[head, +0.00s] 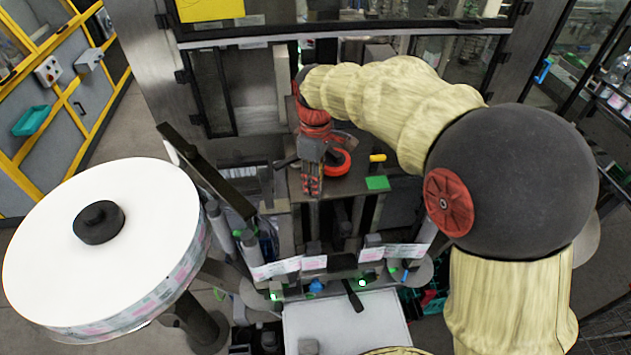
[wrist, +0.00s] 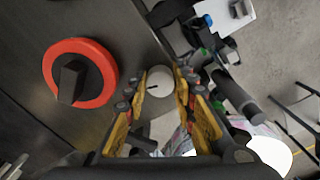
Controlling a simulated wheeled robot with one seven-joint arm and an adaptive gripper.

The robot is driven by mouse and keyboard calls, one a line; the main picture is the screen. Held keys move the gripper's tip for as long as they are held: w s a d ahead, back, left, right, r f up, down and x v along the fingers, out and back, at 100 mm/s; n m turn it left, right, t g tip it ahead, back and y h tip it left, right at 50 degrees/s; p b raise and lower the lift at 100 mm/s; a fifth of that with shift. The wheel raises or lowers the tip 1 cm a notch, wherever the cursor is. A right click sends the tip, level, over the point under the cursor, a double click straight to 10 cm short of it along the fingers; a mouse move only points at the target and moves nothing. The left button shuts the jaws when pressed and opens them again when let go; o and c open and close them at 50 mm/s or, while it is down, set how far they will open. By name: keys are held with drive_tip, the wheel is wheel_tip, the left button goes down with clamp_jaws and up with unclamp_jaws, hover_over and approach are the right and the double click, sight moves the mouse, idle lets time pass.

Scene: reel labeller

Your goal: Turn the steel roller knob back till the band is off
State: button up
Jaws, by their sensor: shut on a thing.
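My gripper (head: 312,185) hangs over the machine in the head view, in front of a dark panel. In the wrist view, my gripper (wrist: 158,105) has its yellow fingers on either side of a pale round piece with a small dark mark, the end of the steel roller knob (wrist: 160,82). The fingers are shut on it. In the head view the knob is hidden by the gripper. I cannot make out the band, or whether it is on or off.
A red-ringed black rotary switch (wrist: 77,73) sits close left of my fingers; its red ring shows in the head view (head: 340,166). A large white label reel (head: 150,215) stands at the left. A green block (head: 377,183) lies right of the gripper.

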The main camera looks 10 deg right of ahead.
drive_tip(key=shift+n, duration=0.8)
drive_tip(key=shift+w, duration=0.1)
drive_tip(key=o, duration=1.1)
drive_tip(key=shift+o, duration=0.3)
wheel_tip(320, 180, up, 12)
